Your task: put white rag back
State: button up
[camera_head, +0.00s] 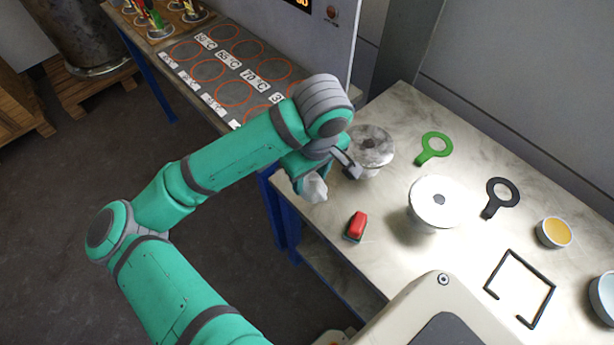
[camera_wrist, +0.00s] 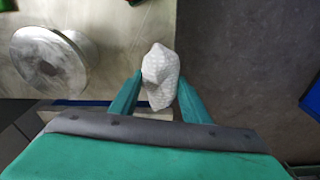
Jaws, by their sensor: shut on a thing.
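A crumpled white rag (camera_wrist: 160,76) is between the two teal fingers of my gripper (camera_wrist: 157,92) in the wrist view. The gripper is shut on it. In the head view the rag (camera_head: 315,188) hangs below my gripper (camera_head: 312,178) at the left edge of the pale worktable (camera_head: 385,262). In the wrist view the rag overlaps the table's edge, with dark floor to its right. I cannot tell whether the rag touches the table.
A metal flanged vessel (camera_head: 372,145) stands close to my gripper, and a white-topped vessel (camera_head: 440,200) is further right. A red-and-dark block (camera_head: 356,226), green ring (camera_head: 434,148), black ring (camera_head: 501,196), orange-filled bowl (camera_head: 554,232) and black frame outline (camera_head: 520,288) are on the table.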

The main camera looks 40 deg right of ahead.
jog(key=w+d+f, duration=0.1)
jog(key=f, duration=0.1)
jog(key=w+d+f, duration=0.1)
jog(key=w, duration=0.1)
jog(key=w+d+f, duration=0.1)
jog(key=f, duration=0.1)
jog(key=shift+w+f, duration=0.15)
jog(key=shift+f, duration=0.2)
jog(key=shift+w+d+f, duration=0.1)
jog(key=shift+w+f, duration=0.05)
jog(key=shift+f, duration=0.8)
jog(key=shift+w+d+f, duration=0.1)
jog(key=shift+f, duration=0.8)
jog(key=o, duration=1)
jog(key=shift+f, duration=0.1)
notch_tip(320, 180, up, 12)
jog(key=s, duration=0.1)
jog(key=shift+s, duration=0.25)
